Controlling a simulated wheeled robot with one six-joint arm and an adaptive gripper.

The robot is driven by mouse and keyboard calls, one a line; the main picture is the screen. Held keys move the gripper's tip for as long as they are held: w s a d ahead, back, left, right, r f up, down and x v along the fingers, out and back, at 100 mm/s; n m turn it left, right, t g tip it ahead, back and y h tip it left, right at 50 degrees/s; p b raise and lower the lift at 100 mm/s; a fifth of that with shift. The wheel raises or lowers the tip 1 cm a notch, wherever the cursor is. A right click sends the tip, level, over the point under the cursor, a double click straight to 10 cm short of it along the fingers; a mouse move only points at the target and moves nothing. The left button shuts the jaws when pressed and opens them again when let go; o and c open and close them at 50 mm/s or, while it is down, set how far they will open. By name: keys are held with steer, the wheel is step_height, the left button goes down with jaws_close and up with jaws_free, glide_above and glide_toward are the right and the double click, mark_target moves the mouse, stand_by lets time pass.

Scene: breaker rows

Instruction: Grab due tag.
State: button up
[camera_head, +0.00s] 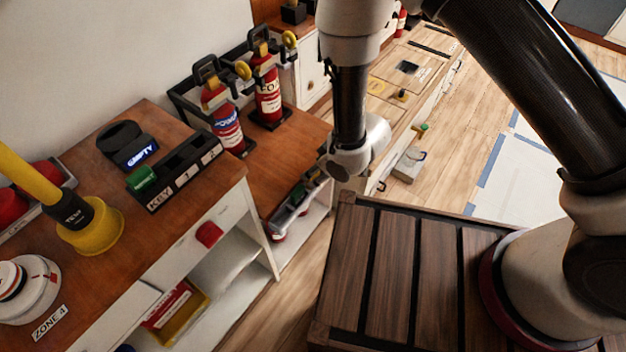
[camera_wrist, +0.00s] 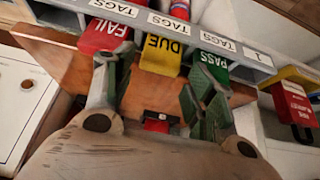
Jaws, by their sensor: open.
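The yellow DUE tag (camera_wrist: 162,55) hangs from a grey rail in the wrist view, between the red FAIL tag (camera_wrist: 105,36) and the green PASS tag (camera_wrist: 211,68). My gripper (camera_wrist: 157,72) is open and empty. Its two fingers point toward the rail, with the DUE tag in line with the gap between them. I cannot tell whether either touches a tag. In the head view the tags are not clear.
The grey rail (camera_wrist: 135,12) carries white TAGS labels. A small red block (camera_wrist: 156,122) shows between the fingers. In the head view, fire extinguishers (camera_head: 268,95) and a key holder (camera_head: 184,172) stand on the benches.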

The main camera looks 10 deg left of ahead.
steer(key=shift+x, duration=1.25)
steer(key=c, duration=0.6)
steer(key=shift+r, duration=0.15)
